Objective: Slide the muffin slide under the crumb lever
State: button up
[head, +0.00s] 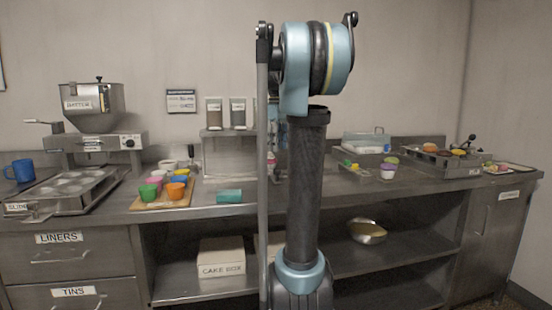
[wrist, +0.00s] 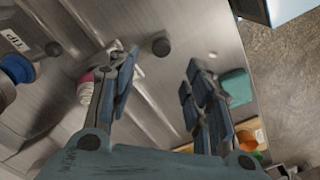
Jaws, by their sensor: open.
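The muffin slide (head: 62,188), a metal tray with several shallow round wells and a label reading SLIDE, lies on the counter at far left in the head view. It sits below and in front of the batter machine (head: 95,108), which has a hopper and a side handle. I cannot make out a crumb lever; my arm hides part of the counter's middle. My gripper (wrist: 160,75) is open and empty in the wrist view, above the metal counter. It is well right of the muffin slide and hidden behind my arm in the head view.
A teal block (head: 229,196) lies near the counter's front edge; it also shows in the wrist view (wrist: 236,86). A board (head: 150,204) with colourful cups stands between it and the slide. A blue mug (head: 20,170) is far left. Trays of food stand at right.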

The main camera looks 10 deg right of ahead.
jog(key=shift+r, duration=1.15)
